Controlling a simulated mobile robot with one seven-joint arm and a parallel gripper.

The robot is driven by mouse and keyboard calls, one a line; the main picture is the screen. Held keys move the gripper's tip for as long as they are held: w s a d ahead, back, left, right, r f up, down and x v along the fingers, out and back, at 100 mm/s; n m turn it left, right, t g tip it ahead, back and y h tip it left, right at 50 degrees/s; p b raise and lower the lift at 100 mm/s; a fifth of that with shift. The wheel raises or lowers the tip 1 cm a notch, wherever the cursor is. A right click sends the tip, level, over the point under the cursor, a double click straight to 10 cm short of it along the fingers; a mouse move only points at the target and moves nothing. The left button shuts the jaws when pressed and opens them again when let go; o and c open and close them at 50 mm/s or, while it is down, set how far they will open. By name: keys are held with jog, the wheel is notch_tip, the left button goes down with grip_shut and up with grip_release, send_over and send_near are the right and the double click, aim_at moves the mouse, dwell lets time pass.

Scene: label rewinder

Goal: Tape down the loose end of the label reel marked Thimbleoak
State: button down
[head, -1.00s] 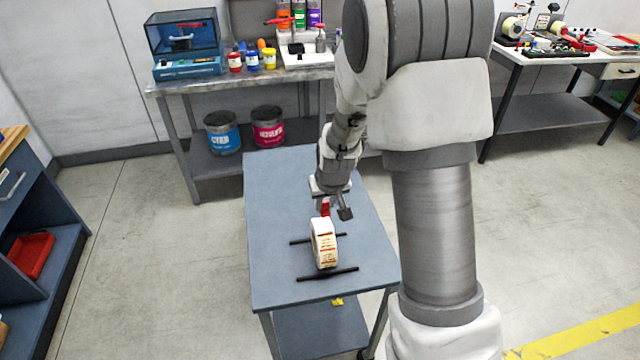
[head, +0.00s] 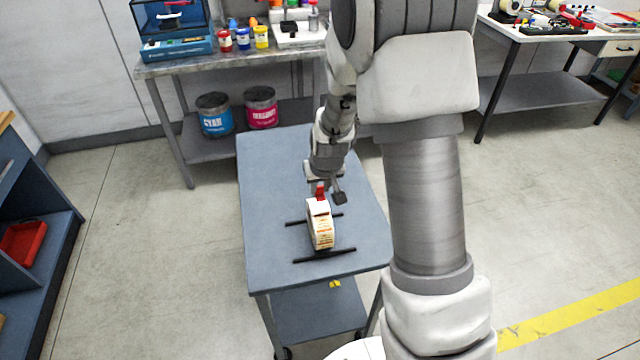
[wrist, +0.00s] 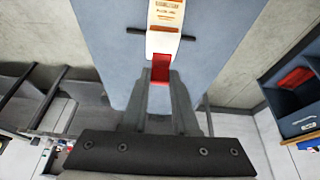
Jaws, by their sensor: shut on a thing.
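A label reel (head: 320,232), white with orange-brown printed labels, stands upright on the blue-grey cart top (head: 270,180). Its printing is too small to read as a name, and I cannot make out a loose end. My gripper (wrist: 160,78) is shut on a small red piece (wrist: 160,67); what the piece is, I cannot tell. In the wrist view the red piece lies right at the near edge of the reel (wrist: 164,38); whether they touch is unclear. In the head view my gripper (head: 321,184) is just behind the reel, with the red piece (head: 320,192) at its upper edge.
Black bars (head: 325,255) lie in front of and behind the reel on the cart. The rest of the cart top is clear. A bench (head: 230,60) with ink pots stands behind, and another table (head: 555,45) stands at the back right.

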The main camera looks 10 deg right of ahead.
aim_at(321, 198)
jog(key=shift+f+b, duration=1.7)
jog(key=shift+f, duration=0.5)
jog(key=shift+f, duration=0.3)
jog(key=c, duration=0.6)
grip_release()
jog(key=v, duration=1.7)
jog(key=s+r, duration=0.5)
jog(key=s, duration=0.5)
jog(key=s+r+t, duration=0.1)
jog(key=s+r, duration=0.4)
jog(key=s, duration=0.5)
jog(key=shift+r, duration=0.25)
